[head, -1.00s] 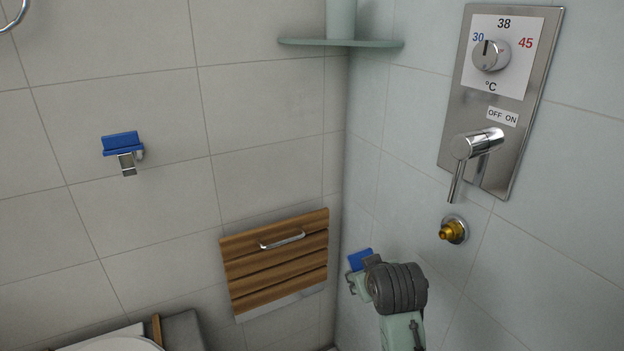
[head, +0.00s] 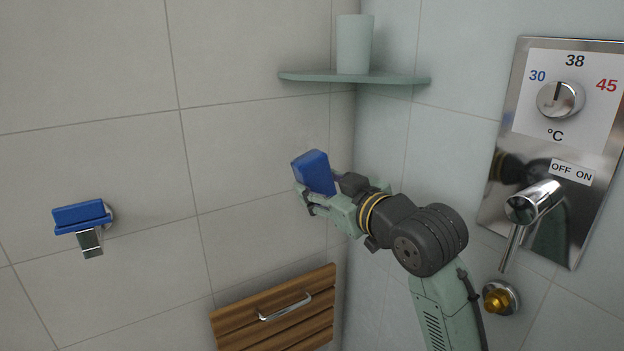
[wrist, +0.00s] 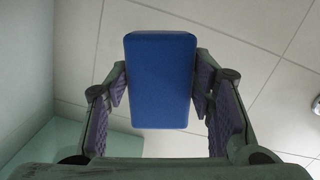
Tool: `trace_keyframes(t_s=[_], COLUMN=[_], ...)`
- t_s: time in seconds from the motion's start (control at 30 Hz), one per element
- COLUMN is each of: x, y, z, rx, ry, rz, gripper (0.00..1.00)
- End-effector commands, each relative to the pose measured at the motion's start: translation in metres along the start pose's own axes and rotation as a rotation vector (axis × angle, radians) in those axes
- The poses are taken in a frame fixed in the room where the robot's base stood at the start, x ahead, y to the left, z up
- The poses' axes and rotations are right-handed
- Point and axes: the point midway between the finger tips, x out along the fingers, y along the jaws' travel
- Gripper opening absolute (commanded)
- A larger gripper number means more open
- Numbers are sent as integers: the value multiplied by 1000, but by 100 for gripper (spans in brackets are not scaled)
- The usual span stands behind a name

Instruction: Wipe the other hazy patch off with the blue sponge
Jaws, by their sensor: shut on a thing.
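The blue sponge (head: 313,173) is a block held up in front of the tiled back wall, below the corner shelf. My gripper (head: 318,192) is shut on it. In the wrist view the sponge (wrist: 160,80) sits between both finger pads, with its broad blue face showing and tiles behind it. I cannot tell whether the sponge touches the wall. I cannot make out a hazy patch on the tiles or on the metal shower panel (head: 598,205).
A green corner shelf (head: 300,77) with a cup (head: 354,45) is above my gripper. A blue item (head: 82,215) hangs on a chrome wall holder at left. A wooden slatted panel (head: 275,325) is below. The lever (head: 520,215) and brass outlet (head: 497,300) project at right.

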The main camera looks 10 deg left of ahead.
Motion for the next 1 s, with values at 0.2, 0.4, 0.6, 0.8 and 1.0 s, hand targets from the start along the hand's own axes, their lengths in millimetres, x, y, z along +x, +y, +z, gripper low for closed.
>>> trace_keyframes(t_s=[0.2, 0.4, 0.6, 0.8, 1.0], x=[10, 32, 50, 58, 59], y=[1, 0, 0, 1, 0], z=[-2, -5, -8, -8, -8], rx=[1, -1, 0, 0, 0], ry=[4, 4, 4, 3, 3], rz=[2, 1, 1, 2, 3], gripper=[22, 22, 22, 22, 22])
